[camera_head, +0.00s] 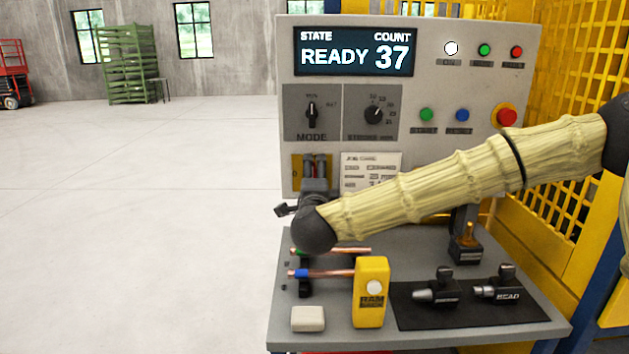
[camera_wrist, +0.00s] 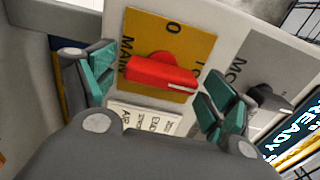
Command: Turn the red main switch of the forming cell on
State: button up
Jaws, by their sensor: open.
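The red main switch (camera_wrist: 160,75) is a bar handle on a yellow plate marked MAIN (camera_wrist: 150,28). In the wrist view the bar lies nearly left to right. The plate's O shows above it; a mark by the bar's right end is partly hidden by a finger. My gripper (camera_wrist: 158,92) is open, one teal-padded finger beyond each end of the bar. The left finger seems apart from it; I cannot tell whether the right one touches. In the head view my gripper (camera_head: 312,188) is in front of the yellow plate (camera_head: 296,172) and hides most of the switch.
The grey panel (camera_head: 345,85) has a display reading READY 37, a mode knob (camera_head: 312,112), a stroke knob (camera_head: 374,114) and a red emergency button (camera_head: 505,116). Below, copper tubes (camera_head: 340,273), a yellow block (camera_head: 371,292) and black tooling lie on the bench.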

jog(key=shift+s, duration=0.15)
jog(key=s, duration=1.1)
jog(key=shift+s, duration=0.35)
